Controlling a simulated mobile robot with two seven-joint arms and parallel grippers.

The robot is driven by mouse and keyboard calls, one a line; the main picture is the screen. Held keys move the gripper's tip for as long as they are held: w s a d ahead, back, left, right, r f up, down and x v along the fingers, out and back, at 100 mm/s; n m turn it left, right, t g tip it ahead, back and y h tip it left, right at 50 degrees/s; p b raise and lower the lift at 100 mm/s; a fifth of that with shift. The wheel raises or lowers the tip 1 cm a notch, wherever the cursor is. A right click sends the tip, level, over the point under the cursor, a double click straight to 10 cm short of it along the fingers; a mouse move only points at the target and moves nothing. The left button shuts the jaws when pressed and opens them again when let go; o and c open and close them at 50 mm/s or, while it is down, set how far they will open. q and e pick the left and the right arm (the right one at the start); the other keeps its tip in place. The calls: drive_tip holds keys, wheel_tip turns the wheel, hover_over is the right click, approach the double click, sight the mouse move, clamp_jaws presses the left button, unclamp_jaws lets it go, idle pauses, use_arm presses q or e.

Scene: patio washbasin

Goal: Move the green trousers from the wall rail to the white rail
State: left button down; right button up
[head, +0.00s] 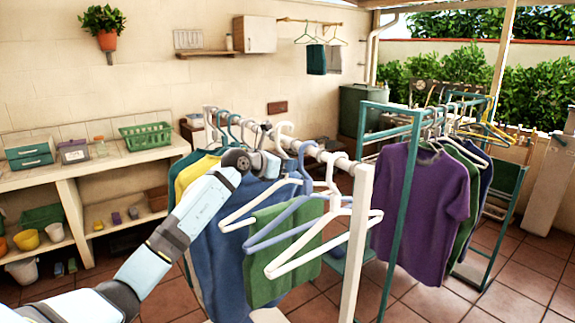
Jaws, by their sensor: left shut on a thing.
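The green trousers (265,262) hang folded at the near end of the white rail (325,155), behind empty blue and white hangers. My left gripper (275,143) is at the white rail, above the trousers, and is shut at the neck of a white hanger (283,128) that appears to carry them. The fingertips are small and partly hidden, and I cannot tell whether the hook rests on the rail. The wall rail (308,21) at the back holds hangers with a dark teal cloth (316,60) and a grey cloth (334,62). My right gripper is not in view.
Blue and yellow garments (220,245) hang left of the trousers on the white rail. A teal rack (408,190) with a purple shirt (420,210) stands close on the right. A shelf bench (95,165) lines the left wall. Tiled floor is free at lower right.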

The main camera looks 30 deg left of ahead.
use_arm(q)
drive_tip(key=shift+f, duration=0.1)
drive_tip(key=shift+f+b, duration=0.7)
drive_tip(key=shift+f, duration=0.4)
